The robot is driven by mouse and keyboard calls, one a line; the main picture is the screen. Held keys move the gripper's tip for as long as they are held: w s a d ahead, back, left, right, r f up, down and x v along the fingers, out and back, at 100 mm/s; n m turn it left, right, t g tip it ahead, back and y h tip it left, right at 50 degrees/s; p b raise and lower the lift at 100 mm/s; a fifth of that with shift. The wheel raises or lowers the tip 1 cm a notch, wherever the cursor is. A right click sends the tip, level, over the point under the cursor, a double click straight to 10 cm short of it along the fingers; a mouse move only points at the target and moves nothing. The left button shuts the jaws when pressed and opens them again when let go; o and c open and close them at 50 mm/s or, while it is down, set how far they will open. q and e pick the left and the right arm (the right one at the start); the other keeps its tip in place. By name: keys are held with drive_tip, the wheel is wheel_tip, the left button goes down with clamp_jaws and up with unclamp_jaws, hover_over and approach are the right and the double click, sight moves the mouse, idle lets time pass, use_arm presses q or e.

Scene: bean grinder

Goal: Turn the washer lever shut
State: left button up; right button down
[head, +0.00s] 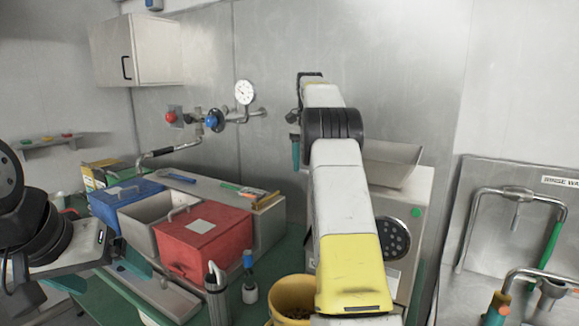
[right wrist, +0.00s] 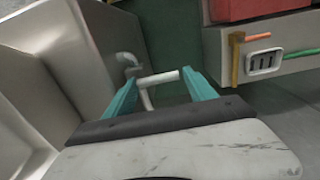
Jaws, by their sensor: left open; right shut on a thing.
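My right gripper reaches away in the head view, and only one teal finger (head: 295,150) shows clearly beside the arm. In the right wrist view my right gripper (right wrist: 158,82) has its teal fingers at both ends of a pale T-shaped handle (right wrist: 157,77) and is shut on it. The handle's stem goes down behind the gripper body. I cannot tell if this handle is the washer lever. A rinse station (head: 515,215) with bent pipes and a green handle (head: 550,245) stands far right in the head view. My left gripper (head: 14,275) is open at the left edge.
A grey machine (head: 408,215) stands behind my right arm. Red (head: 205,250) and blue (head: 125,190) lidded bins, a bottle (head: 249,285) and a yellow bucket (head: 290,298) crowd the counter. Wall pipes carry a gauge (head: 244,92). A pale wall (right wrist: 85,60) is close left of my right gripper.

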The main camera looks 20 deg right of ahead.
idle(0.4)
drive_tip(key=shift+c, duration=1.4)
unclamp_jaws()
